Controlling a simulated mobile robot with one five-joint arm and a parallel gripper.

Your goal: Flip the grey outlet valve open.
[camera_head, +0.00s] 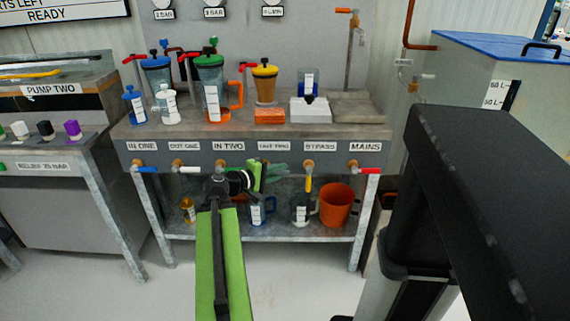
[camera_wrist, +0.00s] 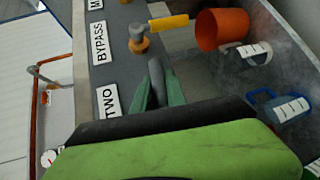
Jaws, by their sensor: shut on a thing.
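The grey outlet valve handle (camera_wrist: 156,72) shows in the wrist view below the panel, beside the "TWO" end of a label (camera_wrist: 110,101). The two dark green fingers of my gripper (camera_wrist: 158,92) close around it from both sides. In the head view, my gripper (camera_head: 274,172) is at the bench front just under the OUT TWO label (camera_head: 274,146). There my arm and fingers hide most of the valve, so its handle angle is hard to tell.
To the right, the bypass valve has a yellow handle (camera_head: 308,184), hanging down, and the mains valve a red one (camera_head: 368,171). An orange bucket (camera_head: 337,205) and several jugs stand on the lower shelf. Bench legs flank the shelf.

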